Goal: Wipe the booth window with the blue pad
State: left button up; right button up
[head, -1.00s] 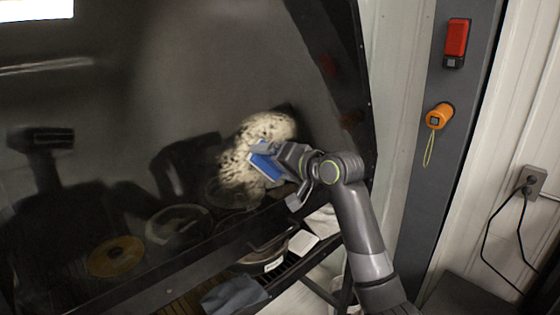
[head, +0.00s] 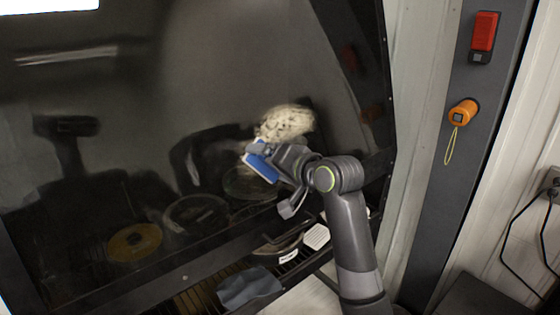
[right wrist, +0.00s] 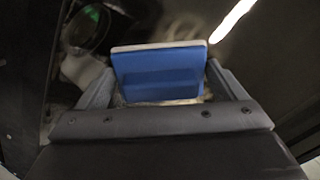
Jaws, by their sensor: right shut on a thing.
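The booth window (head: 230,65) is a large dark, glossy tilted pane filling the left and middle of the head view. A pale speckled smear (head: 287,122) lies on it, above and right of the pad. My right gripper (head: 268,158) is shut on the blue pad (head: 259,167), at the pane. In the right wrist view the blue pad (right wrist: 158,75) sits between the two fingers, its pale far edge toward the glass. I cannot tell for sure whether the pad touches the glass. My left gripper is not in view.
Below the window is a slatted shelf holding a grey cloth (head: 249,287) and a white block (head: 316,237). On the dark post at right are a red device (head: 485,32) and an orange device (head: 463,113) with a yellow loop. A wall outlet (head: 553,183) has black cords.

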aim_at(240, 144)
jog(key=shift+s+a, duration=0.7)
jog(key=shift+a, duration=0.3)
jog(key=shift+s+a, duration=0.7)
jog(key=shift+a, duration=0.3)
jog(key=shift+w+a+r, duration=0.1)
jog(key=shift+w+r, duration=0.1)
jog(key=shift+r, duration=0.45)
jog(key=shift+w+a+r, duration=0.1)
jog(key=shift+w+r, duration=0.05)
jog(key=shift+r, duration=0.5)
jog(key=shift+w+d, duration=2.15)
jog(key=shift+d, duration=0.85)
jog(key=shift+w+d, duration=2.15)
jog(key=shift+d, duration=0.85)
jog(key=shift+w+d, duration=2.15)
jog(key=shift+d, duration=0.85)
jog(key=shift+w+a+r, duration=0.15)
jog(key=shift+r, duration=0.5)
jog(key=shift+w+a+r, duration=0.1)
jog(key=shift+w+r, duration=0.05)
jog(key=shift+r, duration=0.5)
jog(key=shift+s+a, duration=2.15)
jog(key=shift+a, duration=0.85)
jog(key=shift+s+a, duration=2.2)
jog(key=shift+a, duration=0.75)
jog(key=shift+s+a, duration=2.15)
jog(key=shift+a, duration=0.85)
